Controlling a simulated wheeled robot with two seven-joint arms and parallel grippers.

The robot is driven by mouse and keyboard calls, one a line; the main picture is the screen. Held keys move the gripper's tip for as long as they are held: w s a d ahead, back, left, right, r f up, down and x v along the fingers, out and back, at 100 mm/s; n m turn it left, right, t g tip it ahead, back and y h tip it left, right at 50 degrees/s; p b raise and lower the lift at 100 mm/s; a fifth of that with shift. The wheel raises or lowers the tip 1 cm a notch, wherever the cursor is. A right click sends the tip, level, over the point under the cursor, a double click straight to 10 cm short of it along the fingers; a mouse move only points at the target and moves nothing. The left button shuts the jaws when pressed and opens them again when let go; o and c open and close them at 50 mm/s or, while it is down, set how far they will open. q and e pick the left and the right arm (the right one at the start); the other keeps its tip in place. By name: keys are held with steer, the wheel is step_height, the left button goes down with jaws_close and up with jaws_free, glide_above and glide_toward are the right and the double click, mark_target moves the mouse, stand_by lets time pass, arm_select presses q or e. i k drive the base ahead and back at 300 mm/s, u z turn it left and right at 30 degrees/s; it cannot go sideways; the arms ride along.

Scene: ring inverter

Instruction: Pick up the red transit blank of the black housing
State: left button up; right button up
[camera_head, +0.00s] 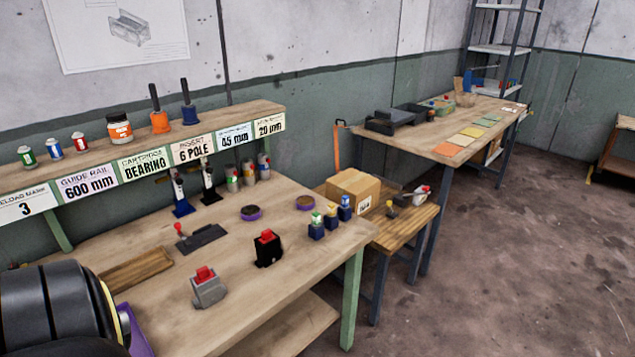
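The black housing (268,253) stands upright on the near workbench, right of its middle. The red transit blank (267,235) sits in its top and sticks up a little. A grey housing (208,292) stands nearer to me and to the left, with a similar red piece (205,273) in its top. Neither of my grippers shows in the head view. Nothing touches the black housing.
The workbench (310,262) is bare around the black housing. Small dark blocks (331,218) with coloured tops stand to its right. Behind are round purple-rimmed pieces (251,212) and a dark plate (202,238). A large dark rounded body (45,305) blocks the lower left.

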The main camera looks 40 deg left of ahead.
mark_target(267, 235)
steer(key=i, duration=2.3)
steer(key=u, duration=2.9)
